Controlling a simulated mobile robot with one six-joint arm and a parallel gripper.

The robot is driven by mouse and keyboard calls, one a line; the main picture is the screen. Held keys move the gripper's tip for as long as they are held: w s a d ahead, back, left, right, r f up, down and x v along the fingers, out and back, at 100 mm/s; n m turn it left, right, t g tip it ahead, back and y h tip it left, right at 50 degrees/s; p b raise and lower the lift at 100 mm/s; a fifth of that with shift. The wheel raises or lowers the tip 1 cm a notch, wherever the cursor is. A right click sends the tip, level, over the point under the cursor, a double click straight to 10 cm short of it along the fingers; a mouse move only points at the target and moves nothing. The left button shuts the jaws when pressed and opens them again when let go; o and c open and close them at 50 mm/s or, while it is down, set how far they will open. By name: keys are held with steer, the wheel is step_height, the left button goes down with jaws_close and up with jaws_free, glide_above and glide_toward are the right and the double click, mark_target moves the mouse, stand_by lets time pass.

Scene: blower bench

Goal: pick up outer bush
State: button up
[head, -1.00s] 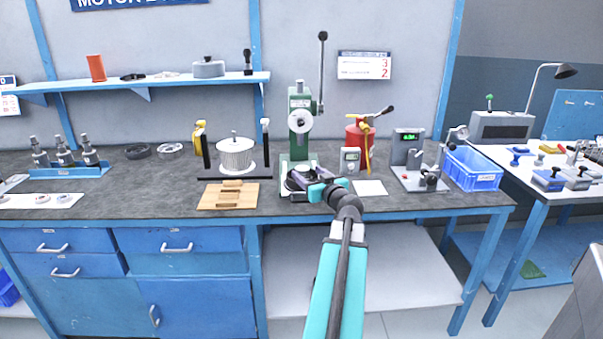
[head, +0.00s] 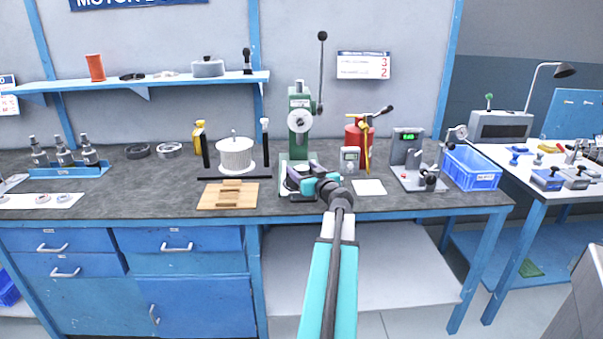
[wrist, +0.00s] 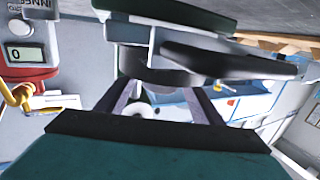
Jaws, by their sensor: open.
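My gripper (head: 303,178) is at the base of the green arbor press (head: 300,122), reaching in from the right. In the wrist view my gripper (wrist: 162,98) has its two dark fingers apart. A dark grey round part (wrist: 158,76) shows at the fingertips, under a light plate; it may be the outer bush, but I cannot tell for sure. I cannot tell whether the fingers touch it. In the head view my gripper hides most of the press base.
A wooden block (head: 228,195) and a white drum on a stand (head: 235,154) are left of the press. A meter (head: 349,160), a red canister (head: 356,138), a white sheet (head: 369,187) and a blue crate (head: 471,168) are to the right. Two rings (head: 153,151) lie further left.

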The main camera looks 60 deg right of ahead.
mark_target(299, 166)
steer(key=x, duration=0.2)
steer(key=shift+w+d+r+p, duration=0.15)
steer(key=shift+w+d+p, duration=0.05)
steer(key=shift+w+p, duration=0.15)
steer(key=shift+x, duration=0.9)
steer(key=c, duration=1.3)
steer(key=shift+r, duration=0.1)
steer(key=shift+r, duration=1.25)
steer(key=a+r+b+v, duration=0.1)
steer(key=b+v, duration=0.5)
steer(key=v, duration=1)
steer(key=shift+w, duration=0.25)
